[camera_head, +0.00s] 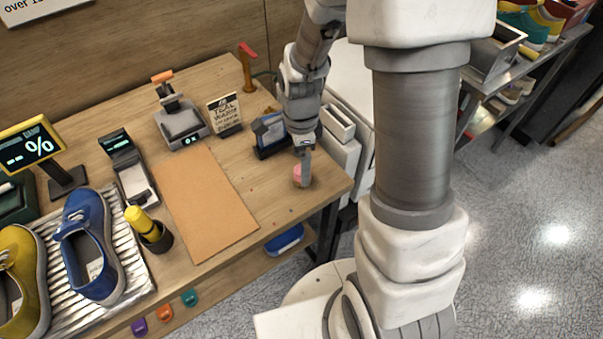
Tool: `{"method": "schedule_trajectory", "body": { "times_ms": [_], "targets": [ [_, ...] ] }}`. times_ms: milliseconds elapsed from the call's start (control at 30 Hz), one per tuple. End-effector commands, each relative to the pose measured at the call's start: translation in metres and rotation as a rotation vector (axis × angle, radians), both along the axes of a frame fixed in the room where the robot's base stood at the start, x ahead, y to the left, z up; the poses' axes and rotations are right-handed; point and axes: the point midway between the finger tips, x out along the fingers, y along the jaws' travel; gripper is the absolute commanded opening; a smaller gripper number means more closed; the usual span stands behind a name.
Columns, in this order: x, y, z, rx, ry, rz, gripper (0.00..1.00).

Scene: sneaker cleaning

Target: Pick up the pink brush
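A small pink object (297,174), which looks like the pink brush, is on the wooden table (262,193) near its right front corner. My gripper (303,180) points down right at it, and the fingers partly cover it. The gripper is small and seen from the side here, so I cannot tell whether the fingers are open or shut on it. The rest of the brush's shape is hidden behind the fingers.
A blue and black holder (268,134) stands just behind my gripper. A brown mat (207,203) lies to the left. A black cup with a yellow item (155,236), a blue shoe (92,247) and a yellow shoe (22,275) are farther left.

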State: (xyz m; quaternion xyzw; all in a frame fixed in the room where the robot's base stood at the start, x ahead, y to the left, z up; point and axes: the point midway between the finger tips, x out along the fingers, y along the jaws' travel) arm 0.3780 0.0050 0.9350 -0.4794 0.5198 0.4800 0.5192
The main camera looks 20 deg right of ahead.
Motion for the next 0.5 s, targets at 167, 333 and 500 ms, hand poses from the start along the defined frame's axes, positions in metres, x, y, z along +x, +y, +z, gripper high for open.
{"method": "schedule_trajectory", "body": {
  "times_ms": [167, 333, 500],
  "targets": [
    [0.002, -0.001, -0.011, 0.0, 0.002, 0.0, 0.92],
    [0.007, -0.006, -0.033, 0.0, 0.002, -0.001, 0.92],
    [0.007, -0.005, -0.051, 0.0, 0.002, 0.002, 0.92]
  ]
}}
